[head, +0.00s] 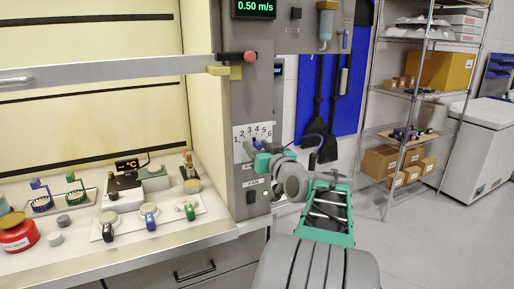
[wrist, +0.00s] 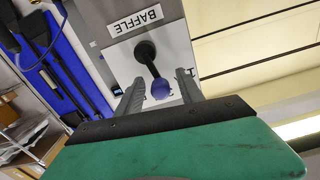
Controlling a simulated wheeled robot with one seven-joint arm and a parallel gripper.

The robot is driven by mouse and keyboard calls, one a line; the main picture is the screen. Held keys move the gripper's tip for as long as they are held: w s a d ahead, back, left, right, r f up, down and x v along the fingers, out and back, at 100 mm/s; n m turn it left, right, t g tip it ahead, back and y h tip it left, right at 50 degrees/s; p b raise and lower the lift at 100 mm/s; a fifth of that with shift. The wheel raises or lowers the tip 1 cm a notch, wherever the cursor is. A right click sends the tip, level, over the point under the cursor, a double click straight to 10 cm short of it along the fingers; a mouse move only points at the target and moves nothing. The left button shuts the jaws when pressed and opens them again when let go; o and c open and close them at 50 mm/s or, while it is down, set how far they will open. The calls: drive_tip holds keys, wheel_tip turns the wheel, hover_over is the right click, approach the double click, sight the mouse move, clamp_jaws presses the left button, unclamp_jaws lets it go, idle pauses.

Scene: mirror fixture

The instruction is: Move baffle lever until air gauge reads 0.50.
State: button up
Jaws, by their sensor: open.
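The air gauge (head: 254,7) is a dark display at the top of the grey post and reads 0.50 m/s in green. The baffle lever (wrist: 150,64) has a black pivot and stem and a blue knob (wrist: 160,89), below the BAFFLE label (wrist: 135,21) in the wrist view. My gripper (wrist: 160,78) is open, with one finger on each side of the knob and a visible gap to each. In the head view my gripper (head: 262,157) is at the numbered scale plate (head: 241,132) and largely hides the lever.
Bottles and small devices stand on the hood worktop (head: 75,245). A wire shelf (head: 395,95) and a white chest freezer (head: 478,150) stand at right, with clear floor before them.

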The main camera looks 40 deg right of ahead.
drive_tip(key=b+v, duration=0.2)
drive_tip(key=v, duration=0.5)
drive_tip(key=shift+s, duration=0.35)
drive_tip(key=shift+a, duration=0.15)
